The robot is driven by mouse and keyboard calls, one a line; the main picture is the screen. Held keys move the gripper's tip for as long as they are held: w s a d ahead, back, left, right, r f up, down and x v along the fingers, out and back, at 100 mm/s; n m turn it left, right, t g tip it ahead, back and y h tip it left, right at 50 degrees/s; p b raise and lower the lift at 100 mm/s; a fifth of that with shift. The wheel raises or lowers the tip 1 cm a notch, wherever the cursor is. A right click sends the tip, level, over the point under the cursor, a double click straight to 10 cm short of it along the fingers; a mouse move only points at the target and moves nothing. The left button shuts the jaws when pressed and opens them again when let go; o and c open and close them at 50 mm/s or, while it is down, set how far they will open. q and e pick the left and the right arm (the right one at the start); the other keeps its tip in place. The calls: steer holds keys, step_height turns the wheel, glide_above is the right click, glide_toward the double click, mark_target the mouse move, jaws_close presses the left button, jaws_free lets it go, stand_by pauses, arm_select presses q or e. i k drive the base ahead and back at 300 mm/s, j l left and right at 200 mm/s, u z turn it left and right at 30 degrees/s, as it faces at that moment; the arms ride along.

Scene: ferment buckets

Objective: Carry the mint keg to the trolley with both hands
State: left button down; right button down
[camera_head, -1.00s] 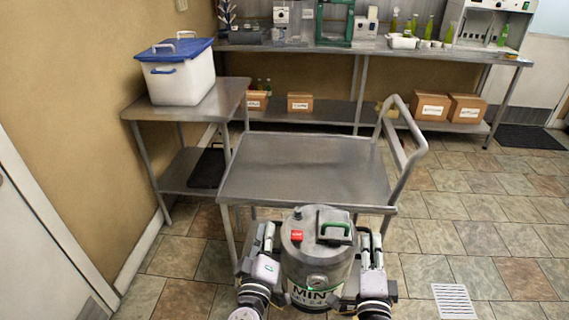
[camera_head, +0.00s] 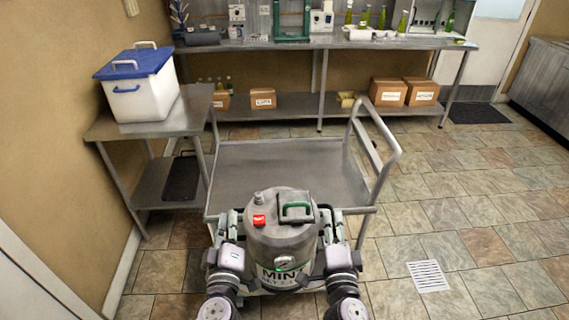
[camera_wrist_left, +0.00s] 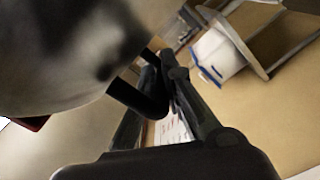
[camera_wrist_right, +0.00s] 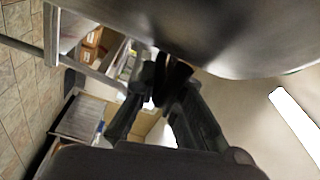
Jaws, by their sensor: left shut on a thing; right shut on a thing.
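The mint keg (camera_head: 281,242) is a grey metal drum with a "MINT" label, a red tag and a green handle on top. It is upright between my arms, in front of the near edge of the steel trolley (camera_head: 270,163), whose bare top shows beyond it. My left gripper (camera_head: 232,220) is at the keg's left side; in the left wrist view it is shut on a black side handle (camera_wrist_left: 148,95). My right gripper (camera_head: 330,222) is at the right side; in the right wrist view it is shut on the other handle (camera_wrist_right: 172,80).
A side table (camera_head: 110,127) at left bears a white box with a blue lid (camera_head: 138,85). A long bench (camera_head: 345,42) with bottles and devices runs along the back wall. The trolley's push handle (camera_head: 385,140) rises at its right. Tiled floor is clear to the right.

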mark_target(284, 172)
steer(key=i, duration=1.4)
